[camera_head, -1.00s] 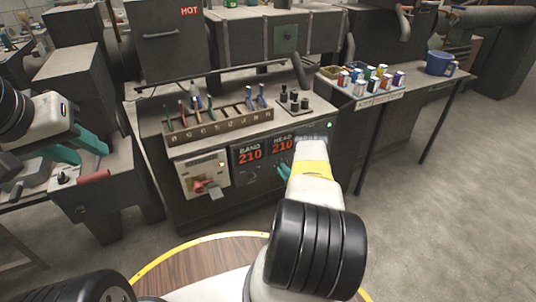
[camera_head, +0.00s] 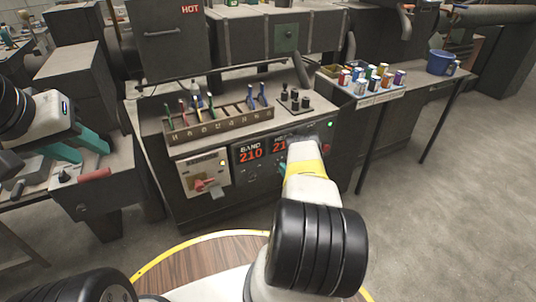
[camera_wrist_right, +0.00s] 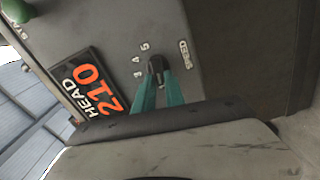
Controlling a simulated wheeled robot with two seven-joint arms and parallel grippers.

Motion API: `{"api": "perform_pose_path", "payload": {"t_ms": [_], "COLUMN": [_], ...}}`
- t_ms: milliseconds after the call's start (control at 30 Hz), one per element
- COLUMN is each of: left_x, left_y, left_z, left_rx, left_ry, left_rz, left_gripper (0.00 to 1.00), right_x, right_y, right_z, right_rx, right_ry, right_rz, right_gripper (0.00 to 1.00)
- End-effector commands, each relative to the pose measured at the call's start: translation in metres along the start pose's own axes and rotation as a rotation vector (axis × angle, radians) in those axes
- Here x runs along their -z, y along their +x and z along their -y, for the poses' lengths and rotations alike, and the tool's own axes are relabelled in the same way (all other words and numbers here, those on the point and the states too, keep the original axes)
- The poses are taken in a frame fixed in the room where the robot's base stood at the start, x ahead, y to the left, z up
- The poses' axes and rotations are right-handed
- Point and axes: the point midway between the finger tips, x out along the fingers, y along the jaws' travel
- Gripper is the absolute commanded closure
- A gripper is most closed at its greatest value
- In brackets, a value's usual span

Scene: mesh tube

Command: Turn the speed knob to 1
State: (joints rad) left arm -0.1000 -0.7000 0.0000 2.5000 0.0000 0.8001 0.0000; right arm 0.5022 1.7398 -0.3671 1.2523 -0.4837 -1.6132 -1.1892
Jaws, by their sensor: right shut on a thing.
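The dark speed knob (camera_wrist_right: 157,64) sits on the grey control panel in the right wrist view. The "SPEED" label (camera_wrist_right: 185,54) is to its right and the marks 3, 4 and 5 (camera_wrist_right: 137,60) are to its left; other marks are hidden. My right gripper (camera_wrist_right: 156,76) is shut on the knob with its teal fingers. Which mark the knob points at, I cannot tell. In the head view my right wrist mostly hides this gripper and the knob. My left gripper (camera_head: 80,148) is open and empty at the left, over the grey machine.
An orange "HEAD 210" display (camera_wrist_right: 88,86) is beside the knob, and a "BAND 210" display (camera_head: 250,153) is further left. A red switch (camera_head: 205,186) is on a pale plate. A tool rack (camera_head: 220,124) stands on the cabinet top. The right floor is clear.

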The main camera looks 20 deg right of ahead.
Motion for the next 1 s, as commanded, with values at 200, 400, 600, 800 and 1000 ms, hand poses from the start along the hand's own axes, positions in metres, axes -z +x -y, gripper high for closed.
{"api": "perform_pose_path", "payload": {"t_ms": [200, 400, 600, 800, 1000], "left_x": [0.000, 0.000, 0.000, 0.000, 0.000], "left_y": [0.000, 0.000, 0.000, 0.000, 0.000], "left_z": [0.000, 0.000, 0.000, 0.000, 0.000], "left_rx": [0.000, 0.000, 0.000, 0.000, 0.000], "left_ry": [0.000, 0.000, 0.000, 0.000, 0.000], "left_rz": [0.000, 0.000, 0.000, 0.000, 0.000], "left_gripper": [0.64, 0.64, 0.64, 0.64, 0.64], "right_x": [0.000, 0.000, 0.000, 0.000, -0.001], "right_y": [-0.001, -0.001, -0.003, -0.029, -0.063], "right_z": [0.001, 0.001, 0.001, 0.001, 0.002], "right_rx": [0.003, 0.002, 0.002, 0.004, 0.004], "right_ry": [0.000, 0.000, 0.001, 0.001, 0.001], "right_rz": [0.001, 0.000, 0.001, 0.002, 0.002], "right_gripper": [0.74, 0.64, 0.64, 0.64, 0.64]}}
